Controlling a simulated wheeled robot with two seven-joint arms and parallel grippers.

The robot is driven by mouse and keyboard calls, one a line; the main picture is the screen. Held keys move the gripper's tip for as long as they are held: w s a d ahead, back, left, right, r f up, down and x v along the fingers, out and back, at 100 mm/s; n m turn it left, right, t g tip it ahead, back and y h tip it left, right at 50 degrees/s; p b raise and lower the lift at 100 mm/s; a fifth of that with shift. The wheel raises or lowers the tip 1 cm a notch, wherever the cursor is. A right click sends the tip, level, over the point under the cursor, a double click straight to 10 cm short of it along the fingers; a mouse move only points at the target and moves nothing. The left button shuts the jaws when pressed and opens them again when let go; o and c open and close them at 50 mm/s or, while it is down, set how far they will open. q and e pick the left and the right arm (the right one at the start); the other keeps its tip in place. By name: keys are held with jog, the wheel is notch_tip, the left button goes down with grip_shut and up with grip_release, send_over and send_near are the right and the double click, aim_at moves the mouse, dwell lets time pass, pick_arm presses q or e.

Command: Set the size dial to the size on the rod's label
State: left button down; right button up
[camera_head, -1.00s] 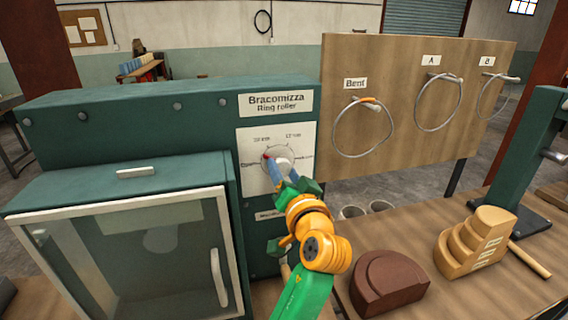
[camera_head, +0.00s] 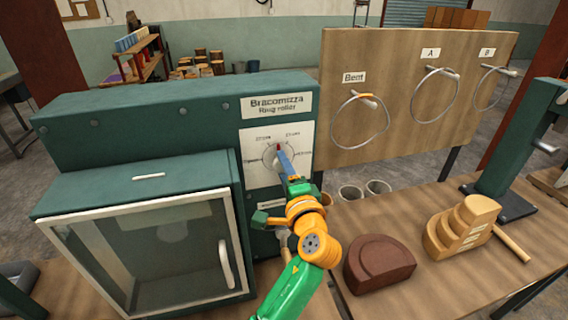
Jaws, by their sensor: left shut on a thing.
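The size dial (camera_head: 268,158) sits on a white plate on the front of the green ring roller (camera_head: 180,108). Printed sizes stand around it, too small to read surely. Its red mark points nearly straight up, between the two upper size labels. My left gripper (camera_head: 285,162), with blue fingers, is shut on the dial's knob and hides its right part. I cannot make out a labelled rod. My right gripper is not in view.
Metal rings hang on a wooden board under the labels Bent (camera_head: 354,77), A (camera_head: 431,53) and B (camera_head: 487,53). A glazed cabinet (camera_head: 140,205) is at left. A brown block (camera_head: 380,266) and a stepped wooden block (camera_head: 462,228) lie on the bench, with two cups behind.

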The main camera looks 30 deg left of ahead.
pick_arm(q)
jog(key=m, duration=0.6)
jog(key=shift+r, duration=0.1)
jog(key=shift+m, duration=0.3)
dwell(0.4)
jog(key=shift+c, duration=1.9)
grip_release()
jog(key=shift+o, duration=0.4)
